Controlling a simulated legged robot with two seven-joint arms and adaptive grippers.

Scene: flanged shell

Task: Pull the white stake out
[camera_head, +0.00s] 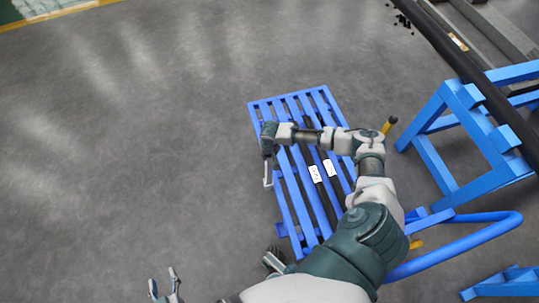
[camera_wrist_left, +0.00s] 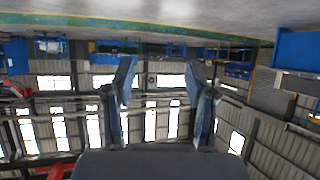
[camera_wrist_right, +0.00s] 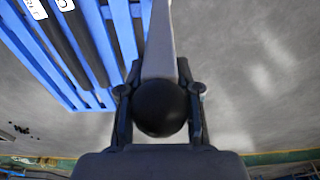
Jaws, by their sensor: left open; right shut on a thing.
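The white stake (camera_head: 266,179) is small and thin in the head view, at the left edge of the blue slatted cart. In the right wrist view the stake (camera_wrist_right: 159,45) is a pale grey-white bar with a black ball-shaped end (camera_wrist_right: 162,107). My right gripper (camera_head: 268,154) reaches across the cart; in its wrist view it (camera_wrist_right: 161,100) is shut with its fingers on both sides of the black end. Whether the stake still sits in a socket is not clear. My left gripper (camera_head: 166,285) is open and empty at the bottom, away from the cart.
The blue slatted cart (camera_head: 286,196) carries dark rods and two white labels (camera_head: 315,173). Its blue tube handle (camera_head: 470,236) curves at lower right. A blue trestle (camera_head: 434,165) with a long dark beam (camera_head: 480,80) stands at right. The grey floor (camera_head: 120,150) on the left is clear.

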